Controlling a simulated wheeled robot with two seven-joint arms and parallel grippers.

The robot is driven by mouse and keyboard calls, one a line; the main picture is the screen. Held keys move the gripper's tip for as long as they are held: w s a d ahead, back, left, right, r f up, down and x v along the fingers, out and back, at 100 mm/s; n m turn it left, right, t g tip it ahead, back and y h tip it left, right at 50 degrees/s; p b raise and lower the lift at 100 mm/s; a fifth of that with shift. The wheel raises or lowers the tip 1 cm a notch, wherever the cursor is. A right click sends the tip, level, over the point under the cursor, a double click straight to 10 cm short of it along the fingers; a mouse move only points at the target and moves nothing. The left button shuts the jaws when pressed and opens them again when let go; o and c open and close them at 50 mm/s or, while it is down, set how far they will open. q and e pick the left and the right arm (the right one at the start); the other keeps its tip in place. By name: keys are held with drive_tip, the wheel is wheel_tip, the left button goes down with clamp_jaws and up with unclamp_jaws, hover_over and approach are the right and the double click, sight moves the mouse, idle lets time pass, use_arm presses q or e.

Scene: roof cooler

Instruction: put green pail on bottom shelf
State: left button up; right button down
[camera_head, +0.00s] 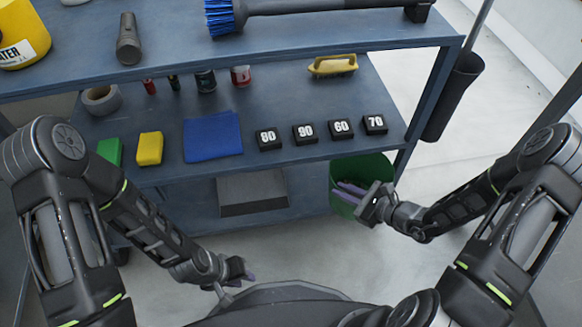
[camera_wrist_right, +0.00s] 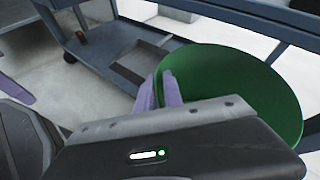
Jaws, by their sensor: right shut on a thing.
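The green pail (camera_head: 375,168) is at the right end of the shelf unit, partly overlapping the bottom shelf's end in the head view. It also shows in the right wrist view (camera_wrist_right: 240,85). My right gripper (camera_head: 348,190) is shut on the pail at its near left side, its purple fingers at the wall; the exact grip point is partly hidden. The bottom shelf (camera_head: 188,208) is blue-grey, low under the middle shelf. My left gripper (camera_head: 235,282) is in front of the unit, empty, its purple fingers apart.
A grey open bin (camera_head: 252,192) sits on the bottom shelf. The middle shelf above holds black number blocks (camera_head: 305,134), a blue cloth (camera_head: 212,137) and sponges (camera_head: 149,148). A dark holder (camera_head: 452,98) hangs at the right post. Floor is clear at right.

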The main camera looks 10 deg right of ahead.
sight(333, 172)
drive_tip(key=w+f+b, duration=0.1)
drive_tip(key=w, duration=0.2)
drive_tip(key=w+f+b, duration=0.1)
drive_tip(key=w+f, duration=0.1)
drive_tip(key=w, duration=0.2)
drive_tip(key=w+f+b, duration=0.2)
drive_tip(key=w, duration=0.1)
drive_tip(key=shift+w+a+f, duration=0.15)
drive_tip(key=shift+a+f, duration=0.1)
drive_tip(key=shift+a, duration=0.1)
drive_tip(key=shift+w, duration=0.15)
drive_tip(key=w+f+b, duration=0.1)
drive_tip(key=w+f, duration=0.1)
drive_tip(key=w, duration=0.1)
drive_tip(key=shift+a+f+b, duration=0.15)
drive_tip(key=shift+b, duration=0.2)
drive_tip(key=shift+w, duration=0.1)
